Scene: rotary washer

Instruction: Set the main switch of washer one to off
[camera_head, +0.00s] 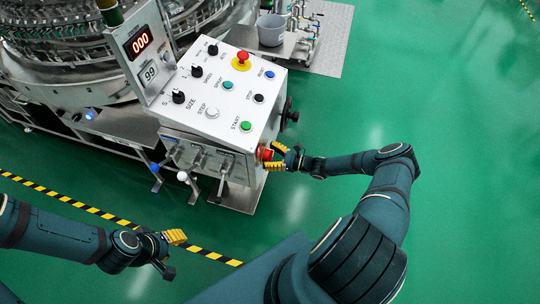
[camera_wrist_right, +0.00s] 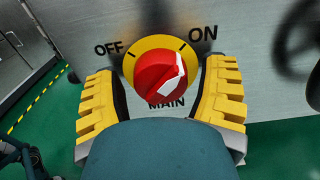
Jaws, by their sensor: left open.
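The main switch is a red knob (camera_wrist_right: 160,76) on a yellow ring, on the side of the washer's control box. Its white mark lies on the upper right, on the ON side; OFF is printed at upper left and MAIN below. In the head view the red knob (camera_head: 266,154) shows at the box's lower right. My right gripper (camera_wrist_right: 161,84) is open, with one yellow finger on each side of the knob and visible gaps to it. It also shows in the head view (camera_head: 277,157). My left gripper (camera_head: 172,252) is open and empty, low at the left.
The control box (camera_head: 216,97) carries several knobs and buttons, with a red emergency button (camera_head: 243,57) on top. A black handwheel (camera_head: 289,115) sticks out near my right gripper. Levers (camera_head: 183,176) hang below the box. Green floor lies clear to the right.

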